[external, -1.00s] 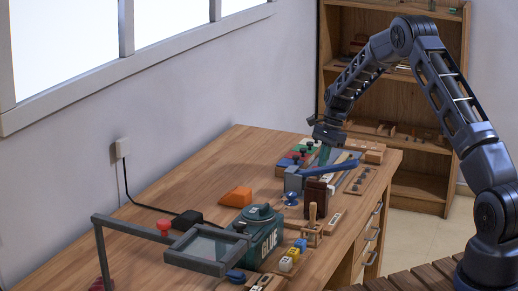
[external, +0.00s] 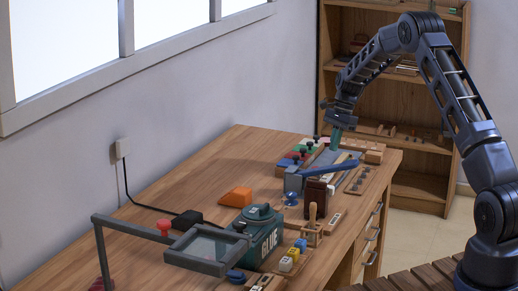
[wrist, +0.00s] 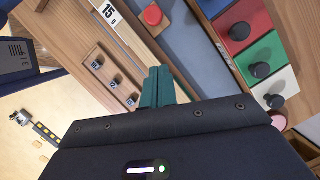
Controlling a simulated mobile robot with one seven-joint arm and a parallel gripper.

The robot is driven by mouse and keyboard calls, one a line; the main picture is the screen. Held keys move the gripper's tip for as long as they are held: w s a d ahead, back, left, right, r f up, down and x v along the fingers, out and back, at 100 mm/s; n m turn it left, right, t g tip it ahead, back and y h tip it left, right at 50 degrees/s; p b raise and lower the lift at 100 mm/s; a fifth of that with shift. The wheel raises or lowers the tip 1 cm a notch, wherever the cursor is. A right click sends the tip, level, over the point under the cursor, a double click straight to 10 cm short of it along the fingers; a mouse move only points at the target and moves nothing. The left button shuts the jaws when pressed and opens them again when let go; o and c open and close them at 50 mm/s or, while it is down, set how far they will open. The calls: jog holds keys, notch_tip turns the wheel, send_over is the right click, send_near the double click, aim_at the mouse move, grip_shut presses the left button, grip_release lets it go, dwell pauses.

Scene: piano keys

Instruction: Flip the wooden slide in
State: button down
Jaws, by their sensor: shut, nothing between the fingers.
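My gripper (external: 335,142) is over the far end of the workbench, pointing down. Its teal fingers (wrist: 158,88) are together and empty in the wrist view. Below them is a pale wooden strip (wrist: 140,36) with a white plate (wrist: 108,13) marked 15 on it. Beside it is a wooden bar (wrist: 110,82) with several small dark cubes. I cannot tell for sure which wooden piece is the slide. The fingertips and gripper body hide part of the bench below them.
Red, green and white panels with black knobs (wrist: 240,32) lie to the right, and a red button (wrist: 152,15) sits above.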

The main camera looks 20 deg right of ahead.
jog(key=shift+v, duration=2.95)
jog(key=s+r+n+t+h, duration=0.25)
jog(key=s+r+n, duration=0.45)
jog(key=s+r, duration=1.9)
jog(key=s+r+n+t, duration=0.1)
jog(key=s+r+n, duration=0.2)
jog(key=s, duration=1.4)
jog(key=s+f+n+t, duration=0.1)
jog(key=s+f+n, duration=0.1)
jog(key=s, duration=0.6)
jog(key=s+d+f+n+t, duration=0.1)
jog(key=s+f+n, duration=0.1)
jog(key=s, duration=0.7)
jog(key=shift+s+d+f+h, duration=0.15)
jog(key=shift+s+d+h, duration=0.05)
jog(key=shift+d+h, duration=0.2)
jog(key=c, duration=2.2)
grip_release()
jog(key=shift+a, duration=0.1)
